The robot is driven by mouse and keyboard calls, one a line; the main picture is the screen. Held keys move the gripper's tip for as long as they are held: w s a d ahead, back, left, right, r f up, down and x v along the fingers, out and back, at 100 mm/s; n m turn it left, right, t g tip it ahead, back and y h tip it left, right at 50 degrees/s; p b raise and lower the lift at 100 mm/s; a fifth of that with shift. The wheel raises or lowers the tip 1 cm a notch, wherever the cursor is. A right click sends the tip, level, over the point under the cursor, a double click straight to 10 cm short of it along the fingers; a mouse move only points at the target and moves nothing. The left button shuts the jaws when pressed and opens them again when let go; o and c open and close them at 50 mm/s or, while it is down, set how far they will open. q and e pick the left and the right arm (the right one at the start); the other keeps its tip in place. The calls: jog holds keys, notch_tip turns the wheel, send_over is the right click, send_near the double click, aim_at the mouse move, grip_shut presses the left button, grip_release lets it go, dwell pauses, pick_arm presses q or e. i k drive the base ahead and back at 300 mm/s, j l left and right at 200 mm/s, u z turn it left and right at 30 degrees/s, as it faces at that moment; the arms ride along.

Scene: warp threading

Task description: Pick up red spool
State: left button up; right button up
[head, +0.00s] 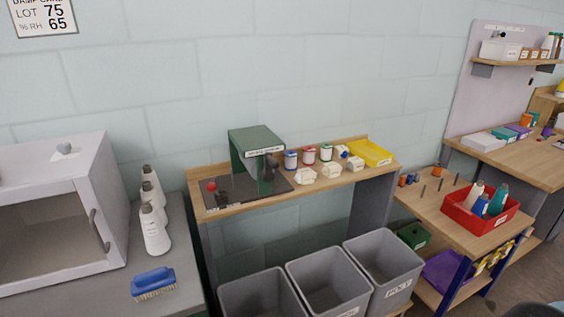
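A small red spool (309,155) with white parts stands on the wooden workbench (233,205) in the middle of the view. It is in a row between a blue spool (291,160) on its left and a green spool (326,152) on its right. Neither of my grippers shows in the head view, and nothing is seen holding the red spool.
White lumps (305,175) sit in front of the spools, with a yellow tray (371,153) to the right. A green machine (254,150) stands left. Grey bins (320,270) are below. A red crate (460,219) is on the right-hand table.

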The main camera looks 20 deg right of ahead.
aim_at(309, 150)
jog(key=l+u, duration=0.35)
jog(key=l, duration=1.25)
jog(key=i, duration=0.05)
